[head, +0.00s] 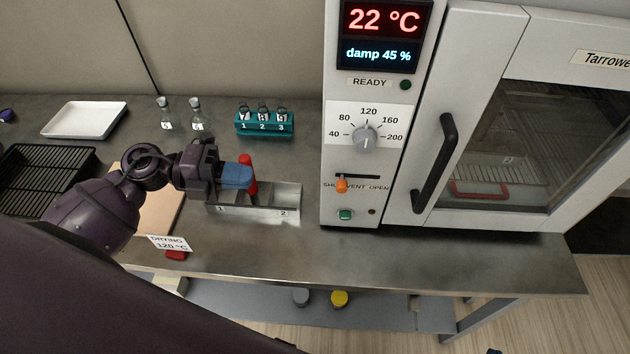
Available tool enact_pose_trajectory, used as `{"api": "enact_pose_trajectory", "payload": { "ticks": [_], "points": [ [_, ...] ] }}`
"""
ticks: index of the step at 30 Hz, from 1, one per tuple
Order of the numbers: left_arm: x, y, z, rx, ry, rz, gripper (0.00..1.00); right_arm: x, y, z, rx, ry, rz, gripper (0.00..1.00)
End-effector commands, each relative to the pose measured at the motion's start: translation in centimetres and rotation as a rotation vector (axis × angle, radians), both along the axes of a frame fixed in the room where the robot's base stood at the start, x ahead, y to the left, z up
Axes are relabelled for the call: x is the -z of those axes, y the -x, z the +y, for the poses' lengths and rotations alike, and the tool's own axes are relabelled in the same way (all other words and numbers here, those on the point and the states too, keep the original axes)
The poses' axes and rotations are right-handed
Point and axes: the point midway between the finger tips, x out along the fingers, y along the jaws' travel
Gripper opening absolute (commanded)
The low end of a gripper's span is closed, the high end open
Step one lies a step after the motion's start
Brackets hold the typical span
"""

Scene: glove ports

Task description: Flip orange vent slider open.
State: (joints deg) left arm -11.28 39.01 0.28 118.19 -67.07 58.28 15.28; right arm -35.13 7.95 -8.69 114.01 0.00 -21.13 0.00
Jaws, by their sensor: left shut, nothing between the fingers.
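The orange vent slider (341,185) is a small knob at the left, SHUT end of a dark horizontal slot low on the oven's control panel (331,206). The OPEN label is at the slot's right end. My left gripper (250,177) is shut and empty, left of the panel and well apart from the slider. My right gripper is not in view.
The panel also has a grey dial (365,139) and a green button (345,215). The oven door handle (434,163) sticks out to the right. A teal vial rack (264,126) and two flasks stand behind my gripper. The bench front before the panel is clear.

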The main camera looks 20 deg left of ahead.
Motion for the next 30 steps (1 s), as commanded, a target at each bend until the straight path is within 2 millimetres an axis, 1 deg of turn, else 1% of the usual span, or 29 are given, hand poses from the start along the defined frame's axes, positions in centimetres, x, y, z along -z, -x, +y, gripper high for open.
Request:
{"api": "enact_pose_trajectory", "payload": {
  "ticks": [5,12,17,20,23,30],
  "points": [
    [0.3,0.7,-0.2,0.039,-0.008,0.026,0.00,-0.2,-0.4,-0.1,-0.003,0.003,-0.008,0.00],
    [0.2,0.6,-0.2,0.036,-0.005,0.030,0.00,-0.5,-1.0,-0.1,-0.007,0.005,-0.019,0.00],
    [0.3,0.5,-0.4,0.036,-0.003,0.029,0.00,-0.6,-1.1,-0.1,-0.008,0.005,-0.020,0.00],
    [0.3,0.3,-1.2,0.037,-0.003,0.029,0.00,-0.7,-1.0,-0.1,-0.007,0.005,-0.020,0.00],
    [0.5,-0.1,-2.5,0.037,-0.001,0.026,0.00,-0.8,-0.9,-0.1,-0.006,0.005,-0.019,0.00],
    [1.1,-1.4,-6.4,0.036,0.000,0.028,0.00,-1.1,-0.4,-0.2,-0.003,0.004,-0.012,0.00]
  ]
}}
